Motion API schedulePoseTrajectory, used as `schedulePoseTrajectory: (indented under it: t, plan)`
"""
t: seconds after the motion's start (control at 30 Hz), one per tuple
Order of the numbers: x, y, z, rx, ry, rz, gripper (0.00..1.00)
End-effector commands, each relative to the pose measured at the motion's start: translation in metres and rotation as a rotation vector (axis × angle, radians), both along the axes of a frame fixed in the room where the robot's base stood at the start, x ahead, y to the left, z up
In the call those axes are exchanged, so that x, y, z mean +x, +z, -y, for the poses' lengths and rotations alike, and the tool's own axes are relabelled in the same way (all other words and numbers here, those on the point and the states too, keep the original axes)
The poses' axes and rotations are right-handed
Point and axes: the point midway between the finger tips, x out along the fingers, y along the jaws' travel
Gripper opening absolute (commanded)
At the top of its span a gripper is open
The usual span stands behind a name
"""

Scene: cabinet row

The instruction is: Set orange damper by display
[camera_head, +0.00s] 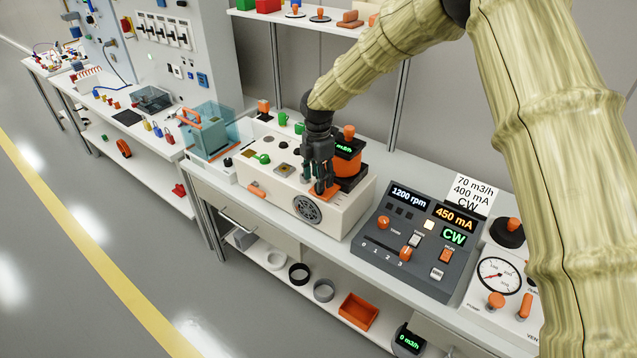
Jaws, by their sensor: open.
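A cream box (275,190) with a round fan grille (307,209) stands on the bench. An orange damper piece (325,191) lies on its top near the right front edge. My gripper (319,183) points down right over this piece, its fingers open around or just above it; contact cannot be told. Just behind the gripper is an orange and black cylinder (350,168) with a small green display (344,147), partly hidden by the gripper. The display seems to read in m3/h; its number is not legible.
A dark control panel (420,238) right of the box shows 1200 rpm, 450 mA and CW. A card (471,194) behind it reads 70 m3/h, 400 mA, CW. A gauge unit (500,280) stands at right, a clear-sided teal box (207,130) at left. A shelf (320,20) hangs behind.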

Motion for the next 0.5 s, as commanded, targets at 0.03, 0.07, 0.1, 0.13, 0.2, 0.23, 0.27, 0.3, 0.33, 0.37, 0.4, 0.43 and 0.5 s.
schedulePoseTrajectory:
  t: [0.03, 0.07, 0.1, 0.13, 0.2, 0.23, 0.27, 0.3, 0.33, 0.37, 0.4, 0.43, 0.5]
  plan:
    - [0.0, -0.006, 0.0, -0.001, 0.0, -0.001, 0.49]
    - [0.0, -0.01, 0.0, 0.0, 0.0, 0.0, 0.49]
    - [-0.001, -0.015, 0.0, 0.0, 0.0, -0.001, 0.49]
    - [-0.001, -0.019, 0.001, -0.001, 0.0, -0.001, 0.49]
    - [0.0, -0.025, 0.001, 0.001, -0.001, 0.001, 0.49]
    - [0.0, -0.028, 0.001, 0.0, -0.001, 0.001, 0.49]
    - [0.0, -0.03, 0.001, 0.0, -0.001, 0.0, 0.49]
    - [0.0, -0.033, 0.001, 0.0, -0.001, 0.0, 0.49]
    - [0.0, -0.035, 0.001, 0.0, -0.001, 0.0, 0.49]
    - [0.0, -0.036, 0.001, -0.001, -0.001, 0.001, 0.49]
    - [0.0, -0.037, 0.002, -0.001, -0.002, 0.001, 0.49]
    - [0.0, -0.038, 0.002, 0.0, -0.002, 0.001, 0.49]
    - [0.0, -0.039, 0.002, 0.0, -0.002, 0.001, 0.49]
